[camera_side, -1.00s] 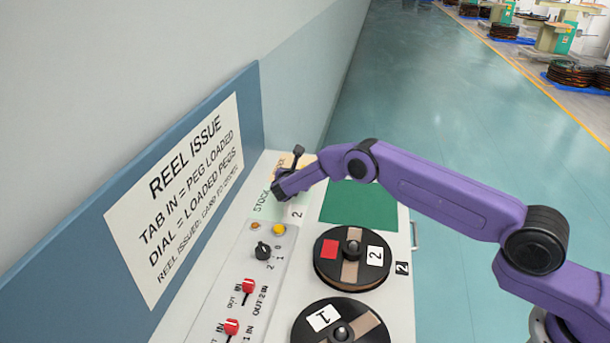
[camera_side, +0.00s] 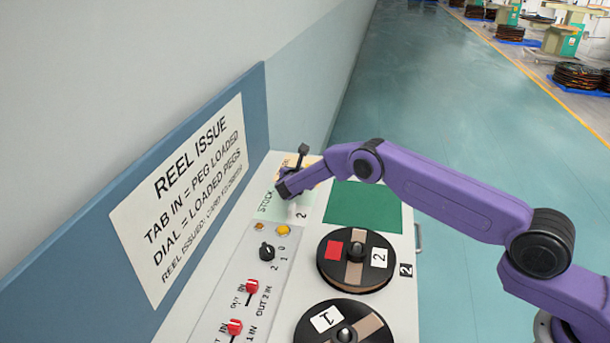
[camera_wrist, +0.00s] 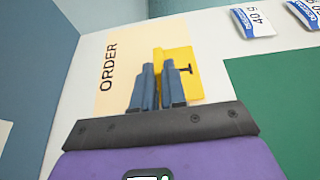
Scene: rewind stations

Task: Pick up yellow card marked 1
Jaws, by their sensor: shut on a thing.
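The yellow card (camera_wrist: 178,58) lies over the tan area lettered ORDER in the wrist view. A dark mark shows on its right part, partly covered by a finger, and looks like a 1 turned sideways. My gripper (camera_wrist: 160,67) is shut on the yellow card, its two blue-grey fingers close together at the card. In the side view my gripper (camera_side: 287,187) is at the far end of the panel, over the tan and pale green areas. The card is hidden there behind my gripper and wrist.
A green pad (camera_side: 362,206) lies to the right of my gripper. Nearer are a reel marked 2 (camera_side: 345,276), a reel marked 1 (camera_side: 365,332), a black dial (camera_side: 267,252) and red switches (camera_side: 252,286). The REEL ISSUE board (camera_side: 180,200) stands at left.

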